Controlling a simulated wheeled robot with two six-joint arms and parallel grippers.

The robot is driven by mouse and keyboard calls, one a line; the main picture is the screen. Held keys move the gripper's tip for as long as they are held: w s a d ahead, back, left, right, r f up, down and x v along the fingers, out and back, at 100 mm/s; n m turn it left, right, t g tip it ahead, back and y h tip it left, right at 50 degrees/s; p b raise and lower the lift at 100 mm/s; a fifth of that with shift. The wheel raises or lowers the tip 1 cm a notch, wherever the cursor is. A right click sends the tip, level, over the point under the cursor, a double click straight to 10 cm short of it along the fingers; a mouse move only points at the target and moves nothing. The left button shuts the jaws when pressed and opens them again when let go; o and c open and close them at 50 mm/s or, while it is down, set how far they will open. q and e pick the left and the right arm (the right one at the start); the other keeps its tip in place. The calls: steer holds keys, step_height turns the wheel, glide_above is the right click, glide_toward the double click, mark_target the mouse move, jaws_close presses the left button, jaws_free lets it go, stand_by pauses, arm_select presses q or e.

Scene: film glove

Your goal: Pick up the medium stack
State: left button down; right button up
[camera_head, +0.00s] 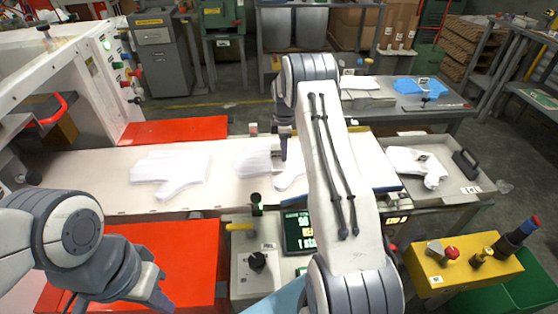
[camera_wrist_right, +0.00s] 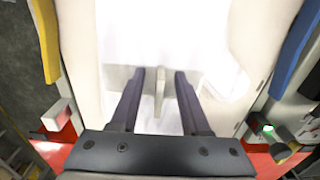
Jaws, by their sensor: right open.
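White glove-shaped film stacks lie on the pale bench. A wide one (camera_head: 170,172) is at the left, a smaller one (camera_head: 253,163) is left of my right gripper, and another (camera_head: 290,172) is partly hidden by my right arm. I cannot tell for certain which is the medium stack. My right gripper (camera_head: 284,150) points down over the bench between the two nearer stacks. In the right wrist view its fingers (camera_wrist_right: 160,76) are apart, with a thin pale upright piece (camera_wrist_right: 159,92) between them and white film beyond. My left gripper (camera_head: 150,288) hangs at the lower left, away from the stacks.
A grey tray (camera_head: 455,190) at the right holds a white stack (camera_head: 415,165) and a black handle (camera_head: 466,163). Red panels (camera_head: 170,130) flank the bench. A control panel (camera_head: 299,232) and a yellow box (camera_head: 465,264) stand in front.

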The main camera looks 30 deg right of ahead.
jaws_close()
steer(key=shift+r, duration=0.1)
